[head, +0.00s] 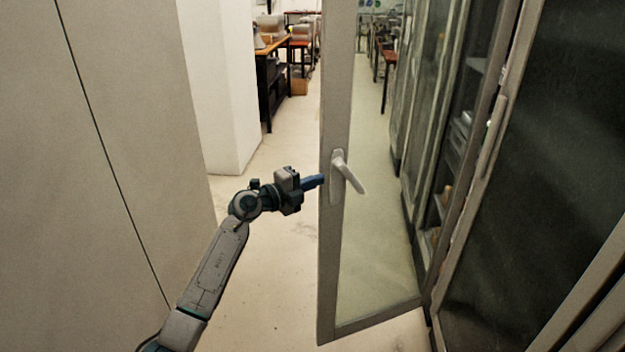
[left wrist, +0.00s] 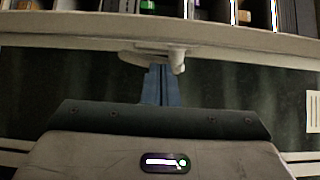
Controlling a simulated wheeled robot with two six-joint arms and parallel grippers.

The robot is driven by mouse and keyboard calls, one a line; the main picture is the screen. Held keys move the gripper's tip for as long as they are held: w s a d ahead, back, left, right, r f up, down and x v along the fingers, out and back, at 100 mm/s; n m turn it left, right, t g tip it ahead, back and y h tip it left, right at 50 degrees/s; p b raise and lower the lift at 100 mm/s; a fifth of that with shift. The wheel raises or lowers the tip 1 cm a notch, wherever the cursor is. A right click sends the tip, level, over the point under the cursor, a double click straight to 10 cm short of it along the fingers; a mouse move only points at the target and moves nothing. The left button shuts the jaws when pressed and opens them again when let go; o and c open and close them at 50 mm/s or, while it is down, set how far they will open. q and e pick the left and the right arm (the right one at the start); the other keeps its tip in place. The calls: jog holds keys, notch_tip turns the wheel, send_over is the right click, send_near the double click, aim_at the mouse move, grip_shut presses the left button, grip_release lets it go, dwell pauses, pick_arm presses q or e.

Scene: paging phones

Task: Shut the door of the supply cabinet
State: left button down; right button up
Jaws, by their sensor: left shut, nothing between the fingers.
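The supply cabinet's glass door (head: 334,262) stands open, swung out from the cabinet (head: 468,130) on the right in the head view. Its pale handle (head: 350,174) is on the grey frame, with the lever slanting down to the right. My left gripper (head: 318,181) is shut and empty. Its blue fingertips are at the left edge of the door frame, level with the handle; I cannot tell whether they touch it. In the left wrist view the blue fingers (left wrist: 160,84) point at the door frame (left wrist: 60,35) near the handle (left wrist: 155,57). My right gripper is out of view.
A grey panel wall (head: 120,120) rises on the left. Another dark glass door (head: 550,130) is at the right. Shelves with goods show inside the cabinet. Bare floor (head: 270,270) lies left of the door. Desks (head: 270,80) stand far back.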

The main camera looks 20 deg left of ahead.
aim_at(334, 174)
pick_arm(q)
jog(key=p+x, duration=0.1)
jog(key=x, duration=0.5)
jog(key=shift+f, duration=0.1)
jog(key=shift+w, duration=0.25)
jog(key=shift+w+d, duration=0.1)
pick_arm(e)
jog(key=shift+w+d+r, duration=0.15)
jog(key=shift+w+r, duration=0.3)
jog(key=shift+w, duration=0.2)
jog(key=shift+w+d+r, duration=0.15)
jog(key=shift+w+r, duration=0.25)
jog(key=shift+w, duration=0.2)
